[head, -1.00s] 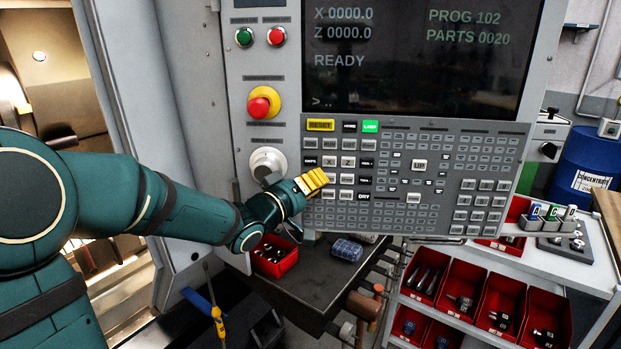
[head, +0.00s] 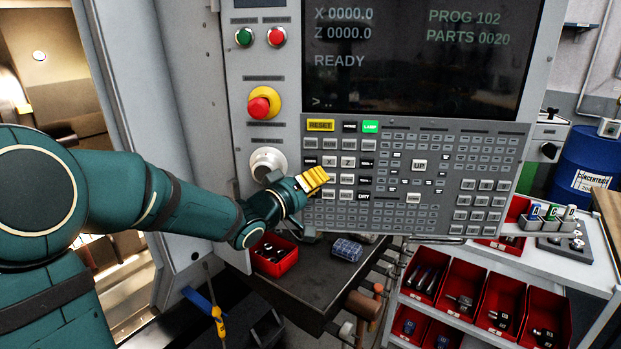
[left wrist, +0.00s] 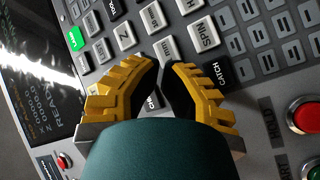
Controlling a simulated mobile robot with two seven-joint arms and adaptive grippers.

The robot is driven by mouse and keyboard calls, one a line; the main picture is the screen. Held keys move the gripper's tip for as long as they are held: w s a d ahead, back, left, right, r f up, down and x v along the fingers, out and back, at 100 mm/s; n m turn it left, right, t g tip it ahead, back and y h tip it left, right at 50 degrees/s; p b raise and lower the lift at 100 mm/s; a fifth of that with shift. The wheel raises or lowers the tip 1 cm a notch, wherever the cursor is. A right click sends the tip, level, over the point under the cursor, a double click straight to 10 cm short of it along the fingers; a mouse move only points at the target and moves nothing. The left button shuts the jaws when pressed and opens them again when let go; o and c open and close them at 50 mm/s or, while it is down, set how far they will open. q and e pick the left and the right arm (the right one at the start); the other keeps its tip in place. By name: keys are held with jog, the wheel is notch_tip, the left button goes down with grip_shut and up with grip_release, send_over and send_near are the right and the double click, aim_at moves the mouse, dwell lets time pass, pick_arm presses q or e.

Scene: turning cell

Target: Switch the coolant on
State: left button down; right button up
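The control panel (head: 450,185) is a grey keypad below a dark screen (head: 420,60) reading READY. My left gripper (head: 316,178) has yellow fingers and is at the left part of the keypad, over the light and dark keys. In the left wrist view its fingertips (left wrist: 163,68) come together over the keys, with nothing seen between them. Contact with a key cannot be told. Nearby keys there include a SPIN key (left wrist: 204,32) and a dark CATCH key (left wrist: 215,70). The fingers hide some keys. No key label reads clearly as coolant. My right gripper is not in view.
A lit green LAMP key (head: 370,126) and yellow RESET key (head: 320,125) are above the gripper. A red emergency stop (head: 262,104) and a round knob (head: 267,163) are left of the keypad. Below are a dark shelf (head: 312,292) and a red bin (head: 274,262).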

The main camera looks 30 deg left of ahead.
pick_arm(q)
jog(key=shift+w, duration=0.1)
dwell(0.5)
jog(key=shift+s+d, duration=0.25)
jog(key=shift+s, duration=0.45)
jog(key=shift+s, duration=0.1)
jog(key=s, duration=0.1)
jog(key=s+d, duration=0.1)
jog(key=s, duration=0.1)
jog(key=s+d, duration=0.1)
jog(key=shift+s+d+b, duration=0.1)
jog(key=shift+s+b, duration=0.1)
jog(key=shift+b, duration=0.2)
dwell(0.4)
